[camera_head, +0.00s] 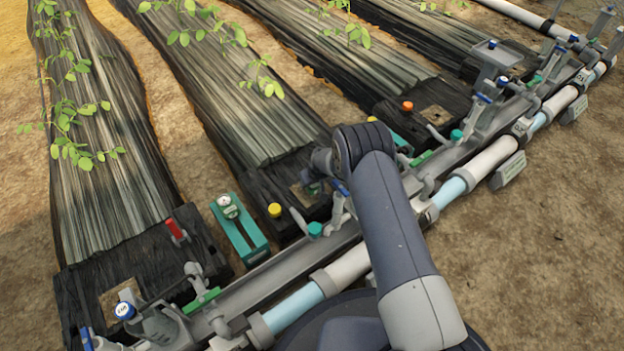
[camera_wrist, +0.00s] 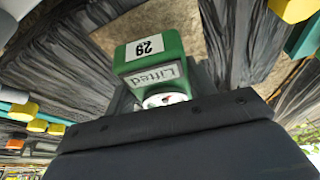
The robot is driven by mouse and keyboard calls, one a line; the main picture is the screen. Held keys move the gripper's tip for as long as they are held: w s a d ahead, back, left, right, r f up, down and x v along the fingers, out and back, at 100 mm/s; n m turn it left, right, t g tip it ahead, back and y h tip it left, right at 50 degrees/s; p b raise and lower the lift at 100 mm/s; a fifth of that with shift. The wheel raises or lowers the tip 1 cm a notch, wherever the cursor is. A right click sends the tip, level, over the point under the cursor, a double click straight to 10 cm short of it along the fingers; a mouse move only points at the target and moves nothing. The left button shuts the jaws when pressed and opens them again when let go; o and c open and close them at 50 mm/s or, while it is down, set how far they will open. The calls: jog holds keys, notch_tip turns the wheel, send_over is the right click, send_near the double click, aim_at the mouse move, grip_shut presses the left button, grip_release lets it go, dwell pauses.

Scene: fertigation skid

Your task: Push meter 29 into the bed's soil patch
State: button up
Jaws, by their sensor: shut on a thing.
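Meter 29 (camera_wrist: 150,62) is a green block in the wrist view. In the head view, my arm mostly hides the gripper, and I cannot make out the meter. A soil patch (camera_head: 306,192) shows beside my wrist.
A teal stand (camera_head: 240,232) with a round dial is left of my arm. A yellow-capped post (camera_head: 275,211) and the grey-and-blue pipe manifold (camera_head: 300,300) with valves are close by. Another soil patch (camera_head: 118,300) lies at lower left. Leafy plants (camera_head: 75,150) grow along the beds.

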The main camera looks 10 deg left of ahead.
jog(key=shift+f, duration=0.4)
jog(key=shift+f, duration=0.1)
jog(key=shift+f, duration=0.65)
jog(key=o, duration=1.1)
jog(key=shift+r+p, duration=1.7)
jog(key=shift+r, duration=2.3)
